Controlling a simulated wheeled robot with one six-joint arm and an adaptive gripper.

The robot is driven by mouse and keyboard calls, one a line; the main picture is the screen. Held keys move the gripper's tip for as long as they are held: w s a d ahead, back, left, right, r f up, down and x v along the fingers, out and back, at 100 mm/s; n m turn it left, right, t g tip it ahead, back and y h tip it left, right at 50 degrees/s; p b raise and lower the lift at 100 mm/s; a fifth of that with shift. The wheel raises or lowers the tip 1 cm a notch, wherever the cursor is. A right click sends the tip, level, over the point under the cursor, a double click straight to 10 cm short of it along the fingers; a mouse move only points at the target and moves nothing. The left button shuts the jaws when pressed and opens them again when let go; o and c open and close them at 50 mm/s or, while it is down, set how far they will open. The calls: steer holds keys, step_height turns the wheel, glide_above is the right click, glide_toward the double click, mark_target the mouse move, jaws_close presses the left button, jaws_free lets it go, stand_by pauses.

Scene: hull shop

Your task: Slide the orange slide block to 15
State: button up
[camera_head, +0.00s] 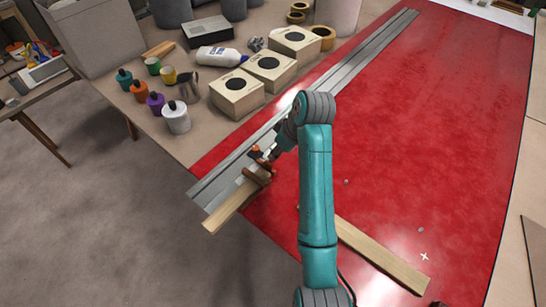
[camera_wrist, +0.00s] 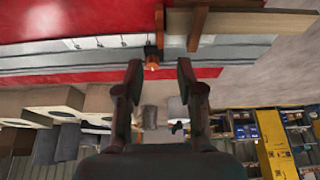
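The small orange slide block (camera_head: 257,154) sits on the grey metal rail (camera_head: 228,172), near the rail's lower-left end. In the wrist view the orange block (camera_wrist: 152,64) shows just beyond and between my fingertips, closer to the left finger. My gripper (camera_wrist: 159,66) is open, with a gap between its two dark fingers and nothing clearly held. In the head view my gripper (camera_head: 269,155) is small and partly hidden by my arm, close beside the block. A pale strip with dark marks (camera_wrist: 105,42) runs along the rail; no numbers are readable, so the block's reading cannot be told.
A brown cross piece (camera_head: 257,174) and a wooden plank (camera_head: 228,210) lie close to the block. Cream boxes (camera_head: 236,93), bottles and a white jar (camera_head: 176,118) stand on the bench behind the rail. The rail runs clear toward the upper right over the red surface (camera_head: 420,130).

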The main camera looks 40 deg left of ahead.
mark_target(269, 163)
steer(key=x, duration=0.9)
steer(key=shift+f, duration=0.25)
jaws_close()
